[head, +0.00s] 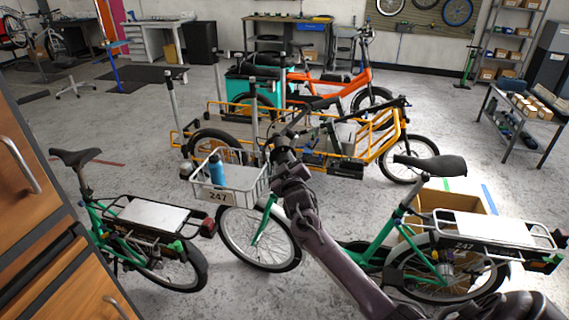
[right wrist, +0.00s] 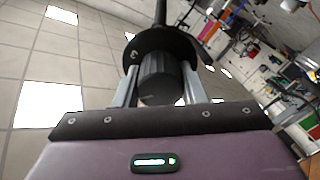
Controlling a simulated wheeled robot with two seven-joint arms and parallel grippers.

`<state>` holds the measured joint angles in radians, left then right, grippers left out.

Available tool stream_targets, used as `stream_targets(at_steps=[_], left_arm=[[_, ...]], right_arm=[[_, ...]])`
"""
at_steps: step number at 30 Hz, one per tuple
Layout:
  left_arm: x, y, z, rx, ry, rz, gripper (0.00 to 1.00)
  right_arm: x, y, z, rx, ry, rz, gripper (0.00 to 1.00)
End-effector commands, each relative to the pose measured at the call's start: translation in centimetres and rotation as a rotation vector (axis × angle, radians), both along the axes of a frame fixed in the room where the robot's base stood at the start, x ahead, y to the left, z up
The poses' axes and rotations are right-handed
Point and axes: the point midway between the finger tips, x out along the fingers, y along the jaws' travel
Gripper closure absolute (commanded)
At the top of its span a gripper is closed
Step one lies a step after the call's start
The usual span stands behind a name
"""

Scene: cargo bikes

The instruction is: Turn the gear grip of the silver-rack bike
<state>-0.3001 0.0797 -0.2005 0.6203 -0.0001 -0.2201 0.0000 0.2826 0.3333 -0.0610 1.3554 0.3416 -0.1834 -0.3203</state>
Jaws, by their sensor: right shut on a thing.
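The green bike (head: 385,235) with the pale silver rear rack (head: 487,229) stands across the front right. Its white front basket (head: 228,190) carries the number 247 and holds a blue bottle (head: 216,168). My right arm reaches up from the lower right, and my right gripper (head: 284,152) is at this bike's handlebar, just right of the basket. In the right wrist view, the two fingers of my right gripper (right wrist: 160,82) are shut on the ribbed black gear grip (right wrist: 157,77), one on each side. A wider black collar is behind it. The head view mostly hides the grip. My left gripper is out of view.
A second green bike (head: 155,262) with a pale rack stands at the left, by a wooden cabinet (head: 30,165). A yellow cargo bike (head: 385,140) and an orange one (head: 345,85) stand behind. A cardboard box (head: 447,198) is behind the silver-rack bike.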

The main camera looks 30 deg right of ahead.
Motion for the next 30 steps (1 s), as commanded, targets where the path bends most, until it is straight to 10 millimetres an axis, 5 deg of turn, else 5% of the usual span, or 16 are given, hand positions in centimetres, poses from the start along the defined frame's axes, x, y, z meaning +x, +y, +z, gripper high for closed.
stream_targets(at_steps=[6,17,30], left_arm=[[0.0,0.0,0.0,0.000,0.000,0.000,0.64],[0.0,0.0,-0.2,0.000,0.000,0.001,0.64],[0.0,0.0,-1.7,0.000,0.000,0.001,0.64]], right_arm=[[0.0,0.0,-0.1,0.001,0.001,0.000,0.41],[-0.5,0.2,-0.2,0.002,0.001,0.001,0.41],[-6.1,2.6,-0.2,0.001,0.001,0.002,0.41]])
